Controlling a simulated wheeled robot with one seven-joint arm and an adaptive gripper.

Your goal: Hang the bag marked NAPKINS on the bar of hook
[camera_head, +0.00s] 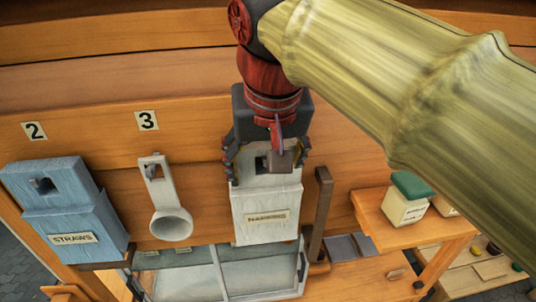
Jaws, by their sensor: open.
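The white bag marked NAPKINS (265,216) is upright against the orange wooden wall, right of the ladle. Its top part has a dark opening, and a small brownish block (282,160), seemingly the end of the hook bar, shows at that opening. I cannot tell whether the bar passes fully through it. My gripper (267,172) comes down from above, open, with one finger on each side of the bag's top. Whether the fingers touch the bag is unclear. The gripper body hides any label above this hook.
A blue STRAWS bag (73,238) hangs under label 2 and a white ladle (171,224) under label 3. A glass-topped case (190,278) lies below. A dark upright post (320,212) stands close right of the bag. A green-lidded jar (405,205) stands on a shelf at right.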

